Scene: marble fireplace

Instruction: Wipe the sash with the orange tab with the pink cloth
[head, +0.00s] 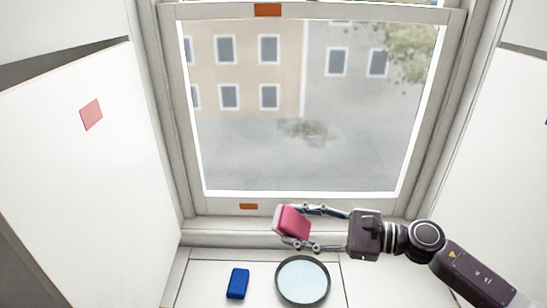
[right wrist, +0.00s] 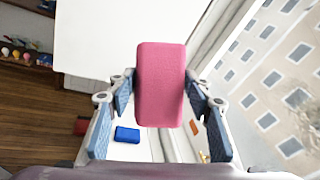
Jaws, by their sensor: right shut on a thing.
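The window sash (head: 415,130) fills the middle of the head view. One orange tab (head: 268,10) is on its top rail and another orange tab (head: 248,206) is on its bottom rail. My right gripper (head: 292,226) is shut on the pink cloth (head: 291,222), a thick folded pad, low in front of the bottom rail and just right of the lower tab. In the right wrist view the cloth (right wrist: 160,85) sits between the two fingers. Whether it touches the sash, I cannot tell. My left gripper is not in view.
A blue block (head: 237,283) and a round dark-rimmed dish (head: 302,281) are on the white sill below the cloth. A pink square (head: 91,114) is on the white panel at left. White panels flank the window on both sides.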

